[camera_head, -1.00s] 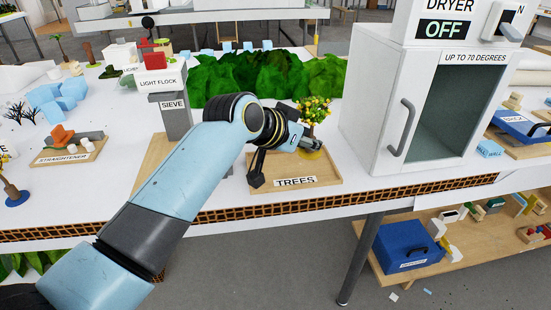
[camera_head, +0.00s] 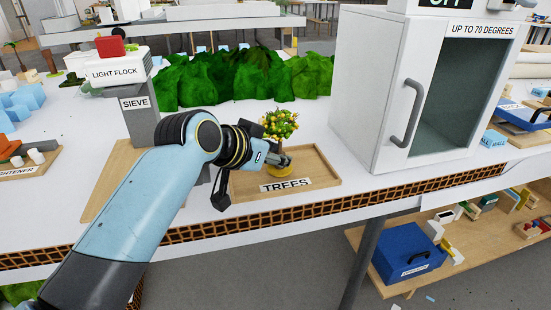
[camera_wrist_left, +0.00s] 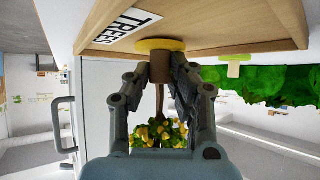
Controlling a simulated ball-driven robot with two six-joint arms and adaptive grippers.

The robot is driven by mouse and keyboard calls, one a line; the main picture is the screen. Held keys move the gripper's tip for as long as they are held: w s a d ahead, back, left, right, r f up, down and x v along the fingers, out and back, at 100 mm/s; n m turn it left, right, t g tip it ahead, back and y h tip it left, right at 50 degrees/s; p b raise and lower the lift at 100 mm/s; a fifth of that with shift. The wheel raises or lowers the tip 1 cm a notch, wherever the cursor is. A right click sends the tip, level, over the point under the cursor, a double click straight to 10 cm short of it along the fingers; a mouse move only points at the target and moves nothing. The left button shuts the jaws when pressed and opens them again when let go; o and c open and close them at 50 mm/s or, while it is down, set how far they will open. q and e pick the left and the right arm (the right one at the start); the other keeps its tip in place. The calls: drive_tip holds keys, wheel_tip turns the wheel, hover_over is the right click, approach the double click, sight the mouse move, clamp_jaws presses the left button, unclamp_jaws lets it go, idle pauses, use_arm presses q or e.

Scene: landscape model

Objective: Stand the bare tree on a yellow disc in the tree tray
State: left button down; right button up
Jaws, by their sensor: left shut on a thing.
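The tree in my left gripper (camera_head: 280,158) has a brown trunk and a green crown with yellow and some orange, so it is leafy, not bare. Its crown (camera_head: 279,124) shows above the gripper in the head view. In the left wrist view, which is upside down, the fingers are shut around the brown trunk base (camera_wrist_left: 158,72). A yellow disc (camera_wrist_left: 160,44) lies right at the foot of the trunk, at the tray. The wooden tray labelled TREES (camera_head: 325,180) is under the gripper. The fingers hide part of the trunk. My right gripper is not in view.
A white dryer (camera_head: 375,80) with an open-looking front and a handle stands to the right of the tray. Green foliage (camera_head: 220,78) lines the back. A grey sieve (camera_head: 140,125) stands left, behind my arm. The tray's right part is clear.

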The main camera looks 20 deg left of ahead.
use_arm(q)
drive_tip(key=c, duration=1.6)
unclamp_jaws()
drive_tip(key=shift+f, duration=0.2)
drive_tip(key=shift+c, duration=0.2)
drive_tip(key=o, duration=0.5)
drive_tip(key=shift+c, duration=0.2)
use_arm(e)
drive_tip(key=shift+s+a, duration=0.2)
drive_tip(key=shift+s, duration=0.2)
use_arm(q)
drive_tip(key=shift+r, duration=0.25)
drive_tip(key=p+v, duration=0.2)
drive_tip(key=v, duration=1)
drive_tip(key=shift+p, duration=0.35)
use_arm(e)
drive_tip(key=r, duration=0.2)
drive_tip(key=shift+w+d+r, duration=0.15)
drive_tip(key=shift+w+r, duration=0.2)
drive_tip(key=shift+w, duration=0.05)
use_arm(q)
drive_tip(key=shift+w, duration=0.1)
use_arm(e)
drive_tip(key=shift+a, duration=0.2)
